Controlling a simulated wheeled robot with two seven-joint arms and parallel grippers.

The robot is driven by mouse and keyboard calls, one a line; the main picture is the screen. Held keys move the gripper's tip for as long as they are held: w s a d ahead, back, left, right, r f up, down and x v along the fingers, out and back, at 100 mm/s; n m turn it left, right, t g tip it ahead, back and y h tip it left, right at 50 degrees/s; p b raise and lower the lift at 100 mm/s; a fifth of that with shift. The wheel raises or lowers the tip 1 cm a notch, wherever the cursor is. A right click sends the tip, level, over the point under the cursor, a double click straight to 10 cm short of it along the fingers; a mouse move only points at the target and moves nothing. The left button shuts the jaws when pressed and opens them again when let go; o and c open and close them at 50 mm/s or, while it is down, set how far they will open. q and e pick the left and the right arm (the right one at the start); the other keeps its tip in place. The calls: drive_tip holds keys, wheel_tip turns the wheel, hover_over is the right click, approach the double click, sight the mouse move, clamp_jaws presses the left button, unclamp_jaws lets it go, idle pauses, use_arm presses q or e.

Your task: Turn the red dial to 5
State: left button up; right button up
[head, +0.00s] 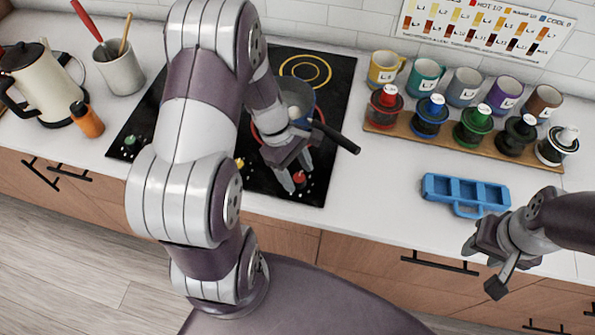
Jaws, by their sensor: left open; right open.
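The red dial (299,177) is at the front right of the black cooktop (330,90), and its number marks are too small to read. My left gripper (294,185) is open, pointing down at the dial, with its fingertips close around or beside it; I cannot tell whether they touch. A yellow dial (239,163) and a green dial (131,141) sit along the same front edge, partly hidden by my arm. My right gripper (480,268) is open and empty over the counter's front edge at the right.
A pan with a black handle (335,137) sits on the cooktop behind my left gripper. A blue tray (466,193), a wooden rack (400,128) of colored jars and several mugs stand right. A kettle (40,85) and orange bottle (87,120) stand left. Counter between cooktop and blue tray is clear.

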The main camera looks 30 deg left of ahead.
use_arm(q)
drive_tip(key=shift+f, duration=0.35)
drive_tip(key=shift+d, duration=0.15)
drive_tip(key=c, duration=1)
